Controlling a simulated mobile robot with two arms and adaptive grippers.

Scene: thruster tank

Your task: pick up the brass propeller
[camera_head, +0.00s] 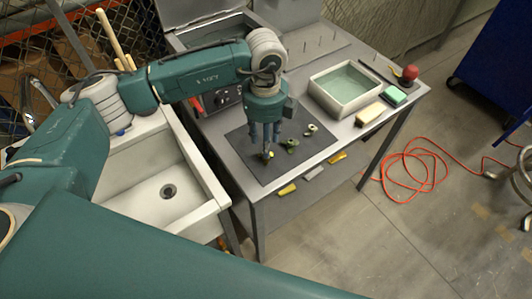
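The brass propeller (268,155) is small and yellowish, at the left of the dark mat (262,172) on the metal table. My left gripper (266,146) points straight down over it, its fingertips right at the propeller and partly hiding it. I cannot tell whether the fingers touch it or have closed on it. A green propeller (290,145) and a pale cream one (311,130) lie to its right on the mat. My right gripper is out of view.
A white tub of water (345,88) stands right of the mat, with a cream sponge (370,114) and a green block (395,96) beside it. A white sink (215,190) is at the left. An orange cable (413,165) lies on the floor.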

